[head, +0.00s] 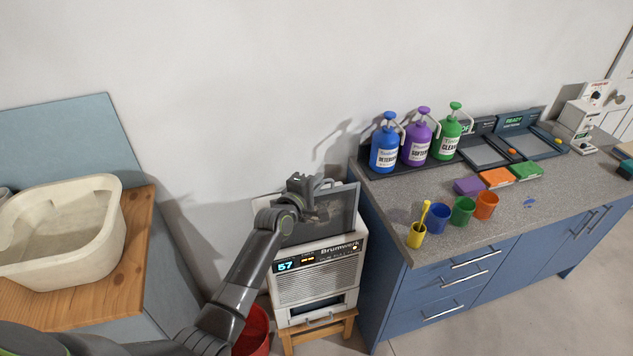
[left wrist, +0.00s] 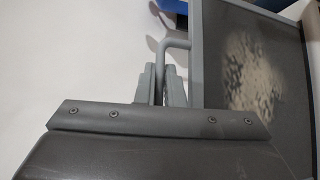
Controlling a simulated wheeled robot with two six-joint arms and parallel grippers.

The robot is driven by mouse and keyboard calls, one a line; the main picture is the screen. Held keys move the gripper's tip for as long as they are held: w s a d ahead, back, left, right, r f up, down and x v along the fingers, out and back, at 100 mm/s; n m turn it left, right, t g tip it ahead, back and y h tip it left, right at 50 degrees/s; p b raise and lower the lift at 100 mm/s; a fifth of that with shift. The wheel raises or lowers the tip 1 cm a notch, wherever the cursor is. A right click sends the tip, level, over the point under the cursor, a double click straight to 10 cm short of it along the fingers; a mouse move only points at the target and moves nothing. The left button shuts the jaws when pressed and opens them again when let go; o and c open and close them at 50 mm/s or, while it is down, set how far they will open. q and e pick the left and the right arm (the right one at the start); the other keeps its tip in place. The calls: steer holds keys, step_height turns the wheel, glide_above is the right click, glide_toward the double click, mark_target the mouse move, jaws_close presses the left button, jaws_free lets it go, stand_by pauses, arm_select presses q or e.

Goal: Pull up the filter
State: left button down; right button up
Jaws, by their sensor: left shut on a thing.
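The filter (head: 341,207) is a dark flat panel in a grey frame. It stands upright above the top of the white Brumwerk unit (head: 318,268). Whether its lower edge is still inside the unit, I cannot tell. My left gripper (head: 308,187) is at the filter's upper left and hides part of it. In the left wrist view, its fingers (left wrist: 162,80) are shut on the grey wire handle (left wrist: 174,43) beside the filter frame. The filter face (left wrist: 250,70) shows a pale, mottled patch there. My right gripper is not in view.
The unit stands on a small wooden stool (head: 345,325). A red bucket (head: 252,330) is at its lower left. A blue cabinet (head: 400,290) with a grey worktop stands close on the right. A pale tub (head: 105,215) is at left. Bare wall is behind.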

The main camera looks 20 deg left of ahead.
arm_select(q)
steer(key=shift+w+r, duration=0.15)
steer(key=shift+r, duration=0.25)
steer(key=c, duration=1.8)
jaws_free()
steer(key=shift+c, duration=0.2)
steer(key=shift+f, duration=0.1)
steer(key=b+v, duration=0.1)
steer(key=v, duration=0.7)
steer(key=b+v, duration=0.1)
steer(key=v, duration=0.8)
steer(key=shift+s+f, duration=0.15)
steer(key=shift+s, duration=0.2)
